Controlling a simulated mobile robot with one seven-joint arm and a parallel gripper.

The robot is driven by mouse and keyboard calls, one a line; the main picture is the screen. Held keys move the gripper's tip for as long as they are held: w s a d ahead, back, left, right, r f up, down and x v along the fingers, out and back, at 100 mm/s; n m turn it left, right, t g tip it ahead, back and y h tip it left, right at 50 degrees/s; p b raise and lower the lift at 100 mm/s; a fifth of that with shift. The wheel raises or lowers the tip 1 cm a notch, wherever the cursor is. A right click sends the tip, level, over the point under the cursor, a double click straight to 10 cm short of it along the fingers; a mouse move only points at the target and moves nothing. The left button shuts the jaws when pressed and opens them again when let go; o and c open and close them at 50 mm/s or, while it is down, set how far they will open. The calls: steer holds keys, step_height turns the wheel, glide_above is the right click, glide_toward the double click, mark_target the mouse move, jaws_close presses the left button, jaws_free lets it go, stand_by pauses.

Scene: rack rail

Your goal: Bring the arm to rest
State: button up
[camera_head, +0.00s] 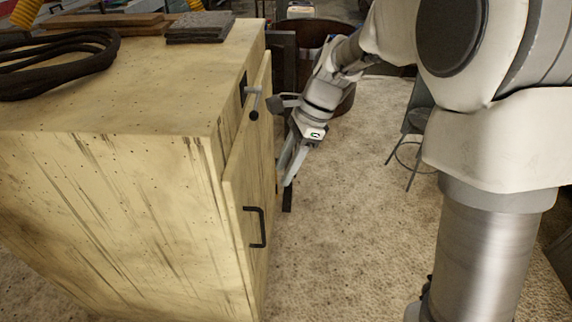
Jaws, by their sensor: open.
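My gripper (286,177) is at the end of my arm, pointing down beside the right face of a pale yellow wooden cabinet (110,190). Its jaws are open, and I see nothing between them. The fingertips are close to the cabinet's door panel (240,190); I cannot tell whether they touch it. The door panel stands slightly out from the cabinet body at its near edge. My arm reaches in from the upper right.
A coiled black cable (60,62) and dark slabs (200,27) lie on the cabinet top. A stool (408,150) stands right; the speckled floor (345,240) between is clear.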

steer(key=shift+r, duration=0.1)
steer(key=s+d+r+n+t+h+p, duration=0.2)
steer(key=s+d+r+n+t, duration=0.1)
steer(key=s+d+r+n, duration=0.4)
steer(key=s+d+r+n+t+h+p, duration=0.2)
steer(key=s+d+r+n, duration=0.5)
steer(key=s, duration=0.5)
steer(key=shift+d+r+t+p, duration=0.25)
steer(key=shift+d+t+p, duration=0.55)
steer(key=shift+d+t, duration=0.15)
steer(key=shift+w, duration=0.1)
